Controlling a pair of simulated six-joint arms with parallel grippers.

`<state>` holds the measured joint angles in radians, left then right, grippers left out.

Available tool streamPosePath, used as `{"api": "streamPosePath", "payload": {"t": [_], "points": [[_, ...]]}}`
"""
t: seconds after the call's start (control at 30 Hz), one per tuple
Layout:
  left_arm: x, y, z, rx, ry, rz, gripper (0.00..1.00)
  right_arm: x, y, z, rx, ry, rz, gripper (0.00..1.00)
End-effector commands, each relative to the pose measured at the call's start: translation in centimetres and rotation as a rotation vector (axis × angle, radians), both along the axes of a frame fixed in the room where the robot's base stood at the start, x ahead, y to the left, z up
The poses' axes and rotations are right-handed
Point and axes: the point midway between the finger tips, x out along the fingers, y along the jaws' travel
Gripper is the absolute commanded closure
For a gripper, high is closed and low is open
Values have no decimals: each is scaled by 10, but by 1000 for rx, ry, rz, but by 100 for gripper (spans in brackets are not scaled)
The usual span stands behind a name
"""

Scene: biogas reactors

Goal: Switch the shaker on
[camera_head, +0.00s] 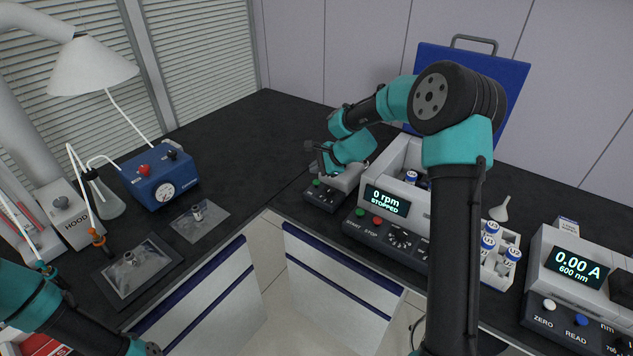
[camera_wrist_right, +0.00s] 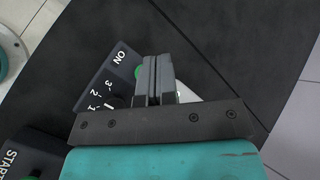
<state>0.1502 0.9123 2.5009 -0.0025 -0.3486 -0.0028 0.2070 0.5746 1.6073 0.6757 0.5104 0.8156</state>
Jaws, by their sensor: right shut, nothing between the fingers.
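A small dark box with a light grey body (camera_head: 325,196) stands left of the grey machine with the "0 rpm STOPPED" display (camera_head: 387,202). It has a green button (camera_head: 316,182). In the right wrist view its panel (camera_wrist_right: 108,84) reads ON and 1, 2, 3, and part of the green button (camera_wrist_right: 138,72) shows beside the fingers. My right gripper (camera_head: 316,160) is shut and empty over this box. Its closed fingertips (camera_wrist_right: 151,62) partly cover the button; I cannot tell whether they touch it. My left arm shows at the lower left, its gripper out of view.
The grey machine has its own green START and red STOP buttons. A rack of blue-capped vials (camera_head: 514,254) and a "0.00 A" meter (camera_head: 568,285) stand to the right. A blue pump box (camera_head: 160,180) stands left. The back of the black bench (camera_head: 260,135) is clear.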

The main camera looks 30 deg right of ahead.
Motion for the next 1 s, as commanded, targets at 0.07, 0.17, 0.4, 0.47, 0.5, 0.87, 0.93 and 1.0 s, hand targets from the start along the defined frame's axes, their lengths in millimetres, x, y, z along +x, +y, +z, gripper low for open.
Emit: {"api": "streamPosePath", "payload": {"t": [0.07,0.17,0.4,0.47,0.5,0.87,0.93,1.0], "points": [[0,0,0,0,0,0,55,0,0,6,-1,0,1,100],[0,0,0,0,0,0,55,0,0,14,-1,-1,-1,100],[0,0,0,0,0,0,55,0,0,32,0,-1,0,100],[0,0,0,0,0,0,55,0,0,36,0,0,0,100],[0,0,0,0,0,0,55,0,0,37,0,0,0,100],[0,0,0,0,0,0,55,0,0,38,-1,0,-1,100],[0,0,0,0,0,0,55,0,0,38,-1,0,-1,100],[0,0,0,0,0,0,55,0,1,38,-2,1,2,100]]}}
